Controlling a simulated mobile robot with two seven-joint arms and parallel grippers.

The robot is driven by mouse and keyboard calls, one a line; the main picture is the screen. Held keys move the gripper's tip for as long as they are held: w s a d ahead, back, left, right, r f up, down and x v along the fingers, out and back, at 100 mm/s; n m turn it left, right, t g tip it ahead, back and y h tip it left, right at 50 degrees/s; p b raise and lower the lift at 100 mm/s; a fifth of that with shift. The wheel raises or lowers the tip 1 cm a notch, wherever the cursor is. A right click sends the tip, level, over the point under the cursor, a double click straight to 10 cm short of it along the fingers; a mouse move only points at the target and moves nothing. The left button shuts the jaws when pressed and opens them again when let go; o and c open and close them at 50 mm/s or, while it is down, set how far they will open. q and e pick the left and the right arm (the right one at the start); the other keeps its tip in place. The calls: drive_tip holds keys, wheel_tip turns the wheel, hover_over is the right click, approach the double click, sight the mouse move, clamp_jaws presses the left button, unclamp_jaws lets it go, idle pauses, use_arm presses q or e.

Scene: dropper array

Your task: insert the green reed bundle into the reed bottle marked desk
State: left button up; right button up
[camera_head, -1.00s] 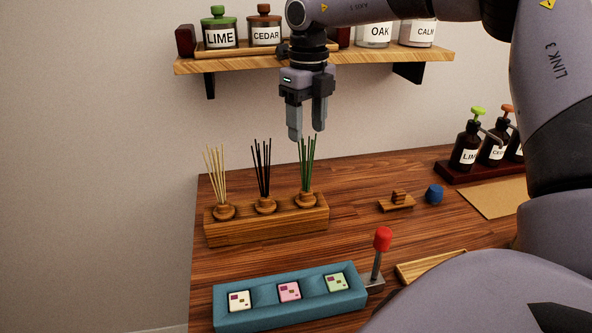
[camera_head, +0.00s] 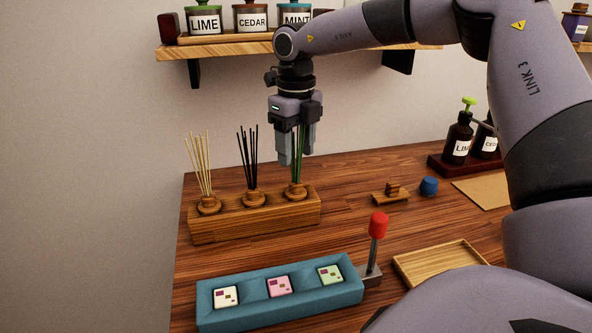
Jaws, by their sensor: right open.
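The green reed bundle (camera_head: 298,172) stands upright in the right-hand wooden collar of a wooden block (camera_head: 255,219) on the table. My right gripper (camera_head: 296,160) points down at the bundle, with its fingers around or just in front of the upper reeds; it is open. The fingers hide part of the reeds, and I cannot tell whether they touch. A reed bottle marked desk cannot be made out in this view. My left gripper is not in view.
Black reeds (camera_head: 249,160) and pale reeds (camera_head: 200,166) stand in the same block. A blue tray (camera_head: 208,313) with several tiles, a red-knobbed lever (camera_head: 378,226) and an empty wooden tray (camera_head: 437,264) lie in front. A shelf (camera_head: 222,47) with jars hangs behind.

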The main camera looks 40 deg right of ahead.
drive_tip(key=c, duration=0.8)
drive_tip(key=shift+r+p, duration=2.65)
drive_tip(key=shift+r, duration=1.9)
